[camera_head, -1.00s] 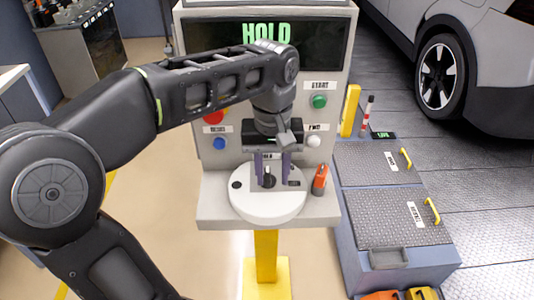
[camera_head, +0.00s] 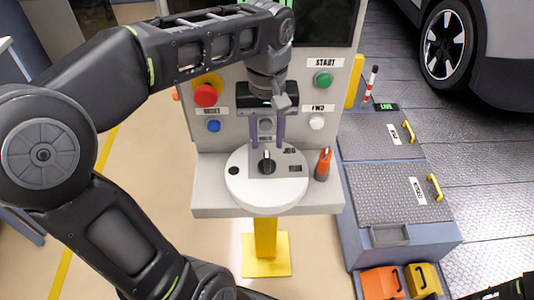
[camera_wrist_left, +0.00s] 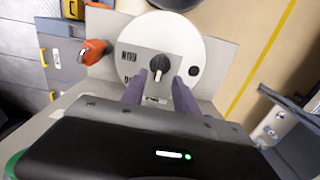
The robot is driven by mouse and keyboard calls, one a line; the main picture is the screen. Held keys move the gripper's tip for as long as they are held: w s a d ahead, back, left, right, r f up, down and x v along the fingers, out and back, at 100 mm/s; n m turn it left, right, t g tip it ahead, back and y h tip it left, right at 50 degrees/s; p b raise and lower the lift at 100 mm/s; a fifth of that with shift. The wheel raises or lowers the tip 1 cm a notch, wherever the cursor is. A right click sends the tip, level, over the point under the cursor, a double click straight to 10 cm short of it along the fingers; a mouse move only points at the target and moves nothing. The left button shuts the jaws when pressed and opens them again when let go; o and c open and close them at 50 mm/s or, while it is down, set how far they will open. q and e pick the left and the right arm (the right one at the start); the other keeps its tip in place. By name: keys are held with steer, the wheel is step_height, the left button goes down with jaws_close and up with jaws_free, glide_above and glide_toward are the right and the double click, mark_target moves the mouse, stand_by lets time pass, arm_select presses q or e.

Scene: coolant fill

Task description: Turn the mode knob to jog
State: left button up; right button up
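The mode knob (camera_head: 266,162) is a black knob with a pale pointer on a grey plate, on the round white disc (camera_head: 250,196) of the panel's shelf. The pointer faces the upright panel, upward in the head view. A label reading JOG (camera_head: 289,150) is to its upper right. My left gripper (camera_head: 267,142) is open and empty, its purple fingers ending just on the panel side of the knob. In the left wrist view the knob (camera_wrist_left: 159,66) shows just beyond and between the fingertips (camera_wrist_left: 158,86), apart from them.
The panel carries red (camera_head: 205,95), green (camera_head: 323,79), blue (camera_head: 213,126) and white (camera_head: 317,123) buttons. An orange-red handled object (camera_head: 323,164) stands on the shelf right of the disc. A blue-grey cabinet (camera_head: 390,191) and a car (camera_head: 500,75) are to the right.

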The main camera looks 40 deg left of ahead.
mark_target(267, 159)
arm_select(q)
step_height(267, 159, down, 6)
steer(key=shift+r, duration=0.1)
steer(key=shift+c, duration=0.3)
jaws_close()
stand_by(1.2)
